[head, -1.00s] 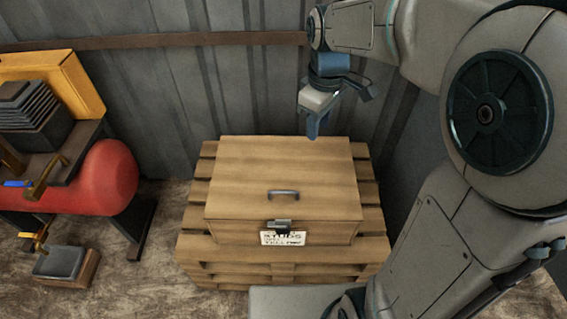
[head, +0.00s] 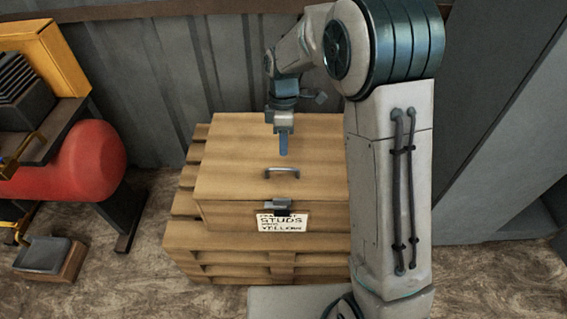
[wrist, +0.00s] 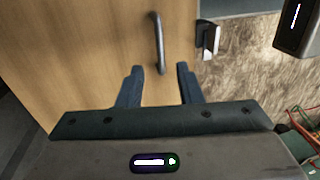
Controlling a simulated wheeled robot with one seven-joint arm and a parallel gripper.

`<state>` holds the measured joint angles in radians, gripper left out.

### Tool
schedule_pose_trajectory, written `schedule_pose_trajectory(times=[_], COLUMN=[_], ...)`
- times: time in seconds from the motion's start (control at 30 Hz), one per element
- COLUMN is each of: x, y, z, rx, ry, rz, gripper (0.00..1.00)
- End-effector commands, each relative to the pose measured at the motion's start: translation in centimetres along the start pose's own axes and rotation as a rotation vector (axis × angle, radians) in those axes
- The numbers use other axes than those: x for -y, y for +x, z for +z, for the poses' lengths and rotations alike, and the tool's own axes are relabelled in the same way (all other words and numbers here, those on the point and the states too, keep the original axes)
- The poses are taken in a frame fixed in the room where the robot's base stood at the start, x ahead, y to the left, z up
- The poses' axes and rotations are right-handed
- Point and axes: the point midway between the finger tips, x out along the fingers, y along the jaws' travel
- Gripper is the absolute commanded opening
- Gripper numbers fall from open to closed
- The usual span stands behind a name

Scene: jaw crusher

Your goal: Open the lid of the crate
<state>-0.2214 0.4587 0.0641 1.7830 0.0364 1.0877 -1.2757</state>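The wooden crate (head: 225,214) sits on a pallet with its lid (head: 235,150) shut. A grey bar handle (head: 282,173) is on the lid, and it also shows in the wrist view (wrist: 157,40). A metal latch (head: 281,205) is at the crate's front edge above a white label reading STUDS; the latch also shows in the wrist view (wrist: 208,38). My gripper (head: 283,153) points down above the lid, just behind the handle in the head view. In the wrist view my gripper (wrist: 160,85) has its fingers apart, with the handle's near end between and beyond the tips. It holds nothing.
The wooden pallet (head: 215,257) lies under the crate. A red tank (head: 90,160) and a yellow-framed machine (head: 62,55) stand to the left. A corrugated metal wall (head: 160,80) is close behind. Bare ground lies at the right.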

Motion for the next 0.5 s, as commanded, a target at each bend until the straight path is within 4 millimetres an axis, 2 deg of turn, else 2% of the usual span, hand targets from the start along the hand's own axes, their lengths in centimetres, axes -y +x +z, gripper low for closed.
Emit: schedule_pose_trajectory(times=[0.03, 0.2, 0.33, 0.5], x=[0.1, 0.1, 0.0, 0.0], y=[1.5, 4.5, 6.1, 6.9], z=[0.0, 0.0, 0.0, 0.0], rx=[0.001, 0.001, 0.000, 0.000], ry=[-0.001, 0.001, 0.000, 0.000], rz=[-0.004, -0.003, -0.002, 0.000], gripper=[0.32, 0.32, 0.32, 0.32])
